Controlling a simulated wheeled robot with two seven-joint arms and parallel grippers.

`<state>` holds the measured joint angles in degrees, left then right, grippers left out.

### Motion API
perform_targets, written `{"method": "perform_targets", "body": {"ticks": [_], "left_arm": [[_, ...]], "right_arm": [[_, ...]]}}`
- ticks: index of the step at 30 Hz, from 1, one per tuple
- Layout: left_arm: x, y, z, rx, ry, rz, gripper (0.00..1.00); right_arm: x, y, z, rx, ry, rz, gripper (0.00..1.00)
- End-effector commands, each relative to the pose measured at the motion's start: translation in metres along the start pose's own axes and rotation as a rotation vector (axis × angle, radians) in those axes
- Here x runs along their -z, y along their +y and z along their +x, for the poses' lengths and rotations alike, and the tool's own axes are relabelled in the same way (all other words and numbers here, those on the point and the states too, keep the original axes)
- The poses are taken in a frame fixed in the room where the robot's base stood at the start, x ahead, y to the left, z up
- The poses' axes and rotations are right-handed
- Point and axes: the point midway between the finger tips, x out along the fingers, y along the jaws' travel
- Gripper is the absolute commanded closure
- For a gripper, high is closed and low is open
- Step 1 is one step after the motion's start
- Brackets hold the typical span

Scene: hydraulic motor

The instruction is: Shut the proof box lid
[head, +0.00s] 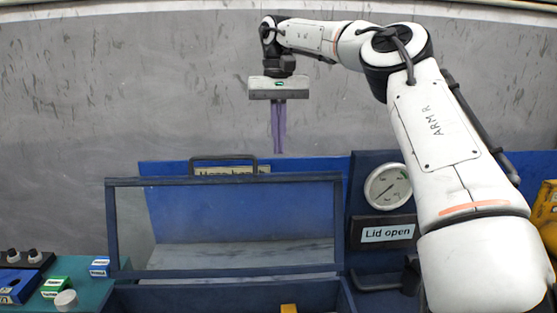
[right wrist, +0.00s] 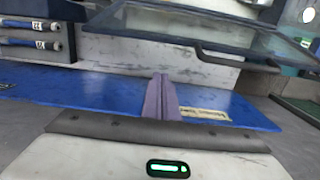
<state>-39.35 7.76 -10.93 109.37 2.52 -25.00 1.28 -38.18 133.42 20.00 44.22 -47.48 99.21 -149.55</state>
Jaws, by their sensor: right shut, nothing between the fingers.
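The proof box lid (head: 112,232), a blue frame with a clear window, stands raised in the head view. Its dark handle (head: 222,157) is on the top edge. The lid and its handle also show at the top of the right wrist view (right wrist: 150,40). The box's front wall (head: 210,296) is below the lid. A sign (head: 388,233) beside it reads "Lid open". My right gripper (head: 278,150) points down with purple fingers closed together and empty, appearing above and right of the handle. The fingers also show in the right wrist view (right wrist: 160,80). My left gripper is not in view.
A round gauge (head: 388,187) sits on the blue panel right of the lid. A teal bench (head: 90,290) with small labelled blocks and knobs is at left. A yellow object (head: 545,210) is at far right. The grey wall (head: 120,80) stands behind.

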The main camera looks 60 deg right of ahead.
Motion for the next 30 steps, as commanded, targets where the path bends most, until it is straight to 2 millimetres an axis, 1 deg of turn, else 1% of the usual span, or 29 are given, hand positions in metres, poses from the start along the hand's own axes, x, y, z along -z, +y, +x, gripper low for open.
{"method": "perform_targets", "body": {"ticks": [1,3,6,7,9,16,21,30], "left_arm": [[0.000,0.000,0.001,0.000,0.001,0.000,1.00],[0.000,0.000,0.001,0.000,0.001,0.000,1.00],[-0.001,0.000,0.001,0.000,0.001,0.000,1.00],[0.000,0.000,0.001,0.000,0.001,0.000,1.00],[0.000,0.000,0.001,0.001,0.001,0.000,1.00],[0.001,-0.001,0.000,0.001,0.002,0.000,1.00],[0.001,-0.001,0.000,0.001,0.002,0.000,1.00],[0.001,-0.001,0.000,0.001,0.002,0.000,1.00]], "right_arm": [[-0.001,0.001,0.012,0.001,-0.004,-0.001,1.00],[-0.001,0.001,0.027,0.001,-0.003,-0.002,1.00],[-0.001,0.000,0.049,0.001,-0.003,-0.001,1.00],[-0.002,0.000,0.053,0.002,-0.002,-0.001,1.00],[-0.011,-0.001,0.045,0.005,0.002,-0.003,1.00],[-0.032,0.000,0.037,0.002,0.002,-0.001,1.00],[-0.037,0.000,0.036,0.001,0.001,0.001,1.00],[-0.038,0.000,0.036,0.001,0.001,0.001,1.00]]}}
